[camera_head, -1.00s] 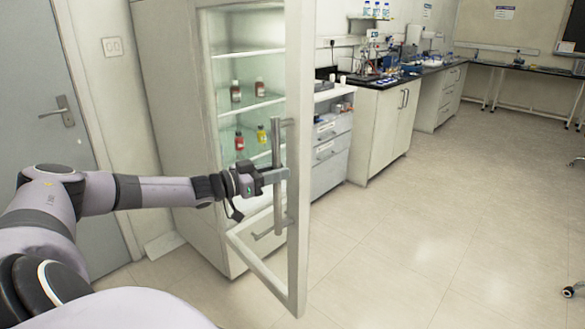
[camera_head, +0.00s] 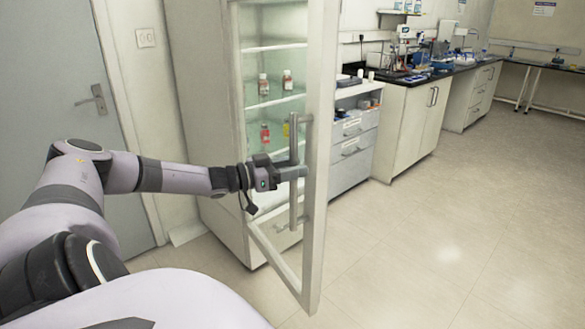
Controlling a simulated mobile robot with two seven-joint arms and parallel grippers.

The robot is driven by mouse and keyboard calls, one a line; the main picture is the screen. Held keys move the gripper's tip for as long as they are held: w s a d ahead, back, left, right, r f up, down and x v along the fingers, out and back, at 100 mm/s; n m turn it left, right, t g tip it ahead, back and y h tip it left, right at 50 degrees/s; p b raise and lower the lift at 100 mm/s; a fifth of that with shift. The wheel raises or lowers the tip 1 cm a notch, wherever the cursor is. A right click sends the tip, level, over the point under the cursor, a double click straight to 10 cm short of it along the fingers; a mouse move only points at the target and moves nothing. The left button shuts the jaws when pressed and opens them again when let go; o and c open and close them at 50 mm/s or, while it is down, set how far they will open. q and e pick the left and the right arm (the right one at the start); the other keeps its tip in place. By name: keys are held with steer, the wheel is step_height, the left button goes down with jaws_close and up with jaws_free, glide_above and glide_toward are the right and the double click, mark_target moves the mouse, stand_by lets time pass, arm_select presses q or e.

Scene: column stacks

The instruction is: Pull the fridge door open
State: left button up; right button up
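The fridge (camera_head: 205,80) is a tall pale cabinet with glass shelves inside. Its framed door (camera_head: 319,170) stands open, swung out toward me, hinged on the right side of the opening. A vertical metal bar handle (camera_head: 294,210) is on the door. My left gripper (camera_head: 291,173) reaches in from the left at mid-height of the handle, and its fingers appear closed around the bar. The exact finger contact is small and partly hidden. My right gripper is not in view.
Red-labelled bottles (camera_head: 263,84) stand on the fridge shelves; a yellow one is mostly hidden behind the handle. A grey drawer unit (camera_head: 350,150) and lab benches (camera_head: 410,125) line the wall to the right. A grey room door (camera_head: 60,60) is at left. The floor (camera_head: 430,240) at right is clear.

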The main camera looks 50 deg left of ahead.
arm_select(q)
steer(key=v, duration=0.7)
stand_by(0.3)
steer(key=shift+s, duration=0.1)
stand_by(0.3)
steer(key=s+d+f+g+h, duration=0.2)
steer(key=d+f+g+h, duration=0.15)
steer(key=d+f, duration=1.6)
steer(key=s+d+f+g+y, duration=0.1)
steer(key=s+d+f+y, duration=0.2)
steer(key=d, duration=0.6)
steer(key=s+d+f+g+y, duration=0.2)
steer(key=s+d+f, duration=0.4)
steer(key=d, duration=0.3)
steer(key=shift+s+d+f+n+y, duration=0.15)
steer(key=shift+s+d+n+y, duration=0.25)
steer(key=shift+s+y, duration=0.3)
steer(key=shift+s+a+g, duration=0.1)
steer(key=shift+g, duration=0.15)
